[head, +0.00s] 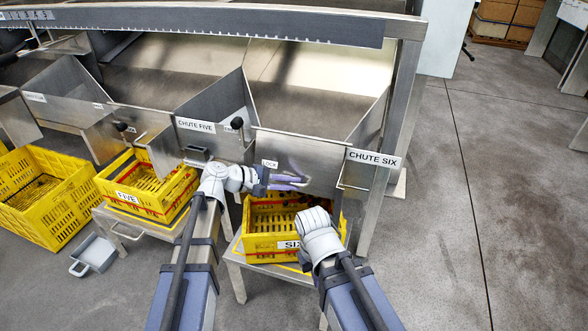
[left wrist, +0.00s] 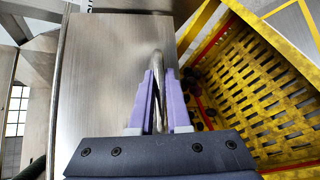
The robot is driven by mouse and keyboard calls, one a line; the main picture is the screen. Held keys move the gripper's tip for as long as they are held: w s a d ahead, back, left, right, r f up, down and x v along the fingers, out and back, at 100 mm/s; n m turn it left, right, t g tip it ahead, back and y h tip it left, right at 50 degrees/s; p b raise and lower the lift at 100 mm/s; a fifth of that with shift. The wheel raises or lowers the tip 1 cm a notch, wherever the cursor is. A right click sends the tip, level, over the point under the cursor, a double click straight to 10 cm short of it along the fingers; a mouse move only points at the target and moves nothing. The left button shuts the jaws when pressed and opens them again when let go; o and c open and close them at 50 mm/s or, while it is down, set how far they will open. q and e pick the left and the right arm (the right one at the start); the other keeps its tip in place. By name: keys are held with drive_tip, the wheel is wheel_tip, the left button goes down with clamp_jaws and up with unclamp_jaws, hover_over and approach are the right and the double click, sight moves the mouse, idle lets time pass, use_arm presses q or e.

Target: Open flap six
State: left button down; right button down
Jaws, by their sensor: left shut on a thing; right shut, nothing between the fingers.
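Chute six, with its label (head: 374,159), is the steel chute at the right end of the machine. Its flap (head: 318,165) is the steel plate at the chute's front, above the yellow crate marked SIX (head: 262,240). My left gripper (head: 300,182) is at this plate with its purple fingers.
Crate FIVE (head: 150,205) stands on a stand to the left, under chute five (head: 195,126). A black knob (head: 237,123) stands by chute five's right edge. A LOCK label (head: 270,164) is near my left gripper. Several dark round things (left wrist: 207,112) lie in crate SIX. The floor right is clear.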

use_arm(q)
drive_tip(key=s+a+r+n+g+y+p, duration=0.1)
drive_tip(key=s+r+n+g+y+p, duration=0.1)
drive_tip(key=r+p, duration=0.7)
drive_tip(key=shift+s+a+r+n+g+p, duration=0.4)
drive_tip(key=shift+s+g+p, duration=0.95)
drive_tip(key=shift+p, duration=1)
drive_tip(key=shift+s+d, duration=0.1)
drive_tip(key=c, duration=0.9)
unclamp_jaws()
drive_tip(key=p+v, duration=0.5)
drive_tip(key=v, duration=0.3)
drive_tip(key=shift+d, duration=0.1)
drive_tip(key=shift+s+d+r, duration=0.1)
